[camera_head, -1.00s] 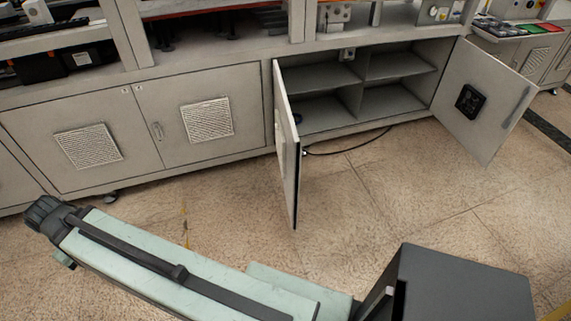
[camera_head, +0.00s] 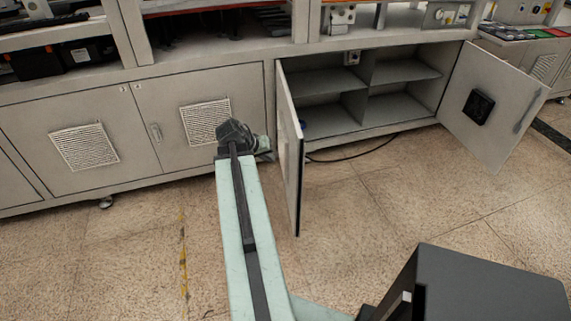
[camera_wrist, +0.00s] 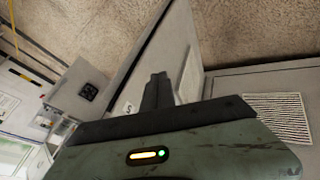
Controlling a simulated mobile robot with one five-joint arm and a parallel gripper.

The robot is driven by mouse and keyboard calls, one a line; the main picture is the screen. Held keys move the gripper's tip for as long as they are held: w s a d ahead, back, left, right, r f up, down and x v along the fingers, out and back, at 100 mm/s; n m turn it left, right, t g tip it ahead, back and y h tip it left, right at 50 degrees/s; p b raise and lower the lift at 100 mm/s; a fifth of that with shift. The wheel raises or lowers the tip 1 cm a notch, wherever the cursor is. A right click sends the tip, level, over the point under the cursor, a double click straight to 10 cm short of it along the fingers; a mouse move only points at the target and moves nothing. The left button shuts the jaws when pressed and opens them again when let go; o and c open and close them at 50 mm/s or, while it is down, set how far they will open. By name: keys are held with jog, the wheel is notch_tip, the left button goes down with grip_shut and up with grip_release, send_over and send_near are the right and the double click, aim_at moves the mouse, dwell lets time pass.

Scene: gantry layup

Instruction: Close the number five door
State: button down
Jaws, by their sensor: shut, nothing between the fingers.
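The cabinet door (camera_head: 290,150) stands open, jutting out from the cabinet front near the middle of the head view. In the wrist view, this door (camera_wrist: 135,60) crosses the upper middle, and a small label that looks like a 5 (camera_wrist: 127,107) sits on a pale surface beside my fingers. My gripper (camera_head: 266,149) is at the left, outer side of the door, close to its face; I cannot tell whether it touches. Its dark fingers (camera_wrist: 157,90) are together and empty in the wrist view.
A second door (camera_head: 490,95) with a black vent stands open on the right. The compartment between has empty-looking grey shelves (camera_head: 405,72). Closed vented doors (camera_head: 85,146) lie to the left. A black cable (camera_head: 350,155) lies on the floor below the opening. The tiled floor in front is mostly clear.

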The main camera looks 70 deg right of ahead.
jog(key=s+d+f+b, duration=0.5)
jog(key=d+f+b, duration=0.2)
jog(key=shift+s+d+f, duration=0.15)
jog(key=shift+s+f, duration=0.15)
jog(key=shift+f, duration=0.05)
